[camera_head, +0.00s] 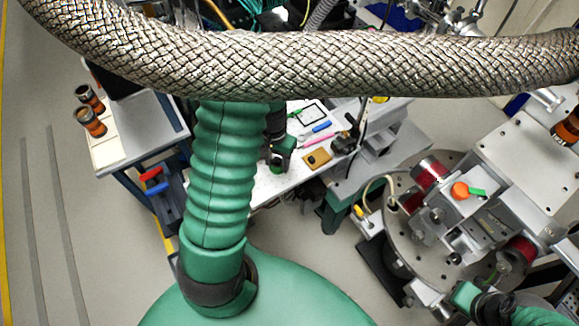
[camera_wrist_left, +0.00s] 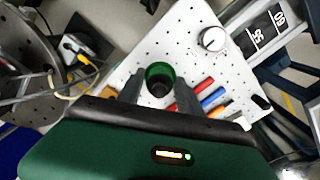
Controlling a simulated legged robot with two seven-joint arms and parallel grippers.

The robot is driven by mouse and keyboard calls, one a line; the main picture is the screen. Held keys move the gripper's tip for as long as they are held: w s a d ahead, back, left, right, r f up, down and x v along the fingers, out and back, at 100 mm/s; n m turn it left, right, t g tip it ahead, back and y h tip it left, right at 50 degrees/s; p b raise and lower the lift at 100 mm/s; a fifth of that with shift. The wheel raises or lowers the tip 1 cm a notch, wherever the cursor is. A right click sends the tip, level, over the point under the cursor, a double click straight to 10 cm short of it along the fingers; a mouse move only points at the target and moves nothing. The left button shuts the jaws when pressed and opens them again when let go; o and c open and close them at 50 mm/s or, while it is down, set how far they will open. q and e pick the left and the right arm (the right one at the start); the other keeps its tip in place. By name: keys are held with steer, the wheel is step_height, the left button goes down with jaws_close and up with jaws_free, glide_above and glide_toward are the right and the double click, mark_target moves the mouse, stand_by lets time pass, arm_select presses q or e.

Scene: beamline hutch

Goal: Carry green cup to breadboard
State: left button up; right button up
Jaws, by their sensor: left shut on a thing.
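The green cup (camera_wrist_left: 160,73) is upright between the two dark fingers of my left gripper (camera_wrist_left: 160,88) in the left wrist view. The gripper is shut on it. The cup is seen from above, with a dark inside. Below it lies the white perforated breadboard (camera_wrist_left: 183,35); I cannot tell whether the cup touches it. In the head view my left gripper (camera_head: 278,160) is small, over the white board (camera_head: 272,188), and the cup cannot be made out there. My right arm's green end (camera_head: 466,294) shows at the bottom right; its fingers are not clear.
Blue (camera_wrist_left: 212,98) and red (camera_wrist_left: 190,103) markers lie close beside the cup. A round silver-topped item (camera_wrist_left: 212,39) stands on the board. In the head view, a braided hose (camera_head: 300,65) crosses the top, and a round perforated stage (camera_head: 400,235) stands at the right.

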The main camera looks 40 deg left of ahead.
mark_target(289, 175)
arm_select(q)
steer(key=shift+w+d+f, duration=0.2)
steer(key=shift+w+d, duration=0.8)
steer(key=shift+d, duration=0.25)
steer(key=shift+d+f+p, duration=0.1)
steer(key=shift+f+p, duration=0.25)
steer(key=shift+f, duration=1.45)
steer(key=shift+f, duration=0.1)
steer(key=o, duration=1.4)
step_height(289, 175, up, 12)
steer(key=s+d+m+t, duration=0.1)
steer(key=s+d, duration=0.1)
steer(key=d, duration=0.2)
steer(key=s+d+r+m, duration=0.1)
steer(key=d, duration=0.4)
steer(key=s+d+r+m+t, duration=0.1)
steer(key=s+d, duration=0.1)
steer(key=d, duration=0.3)
steer(key=shift+s+d+t, duration=0.1)
steer(key=shift+s+t, duration=0.2)
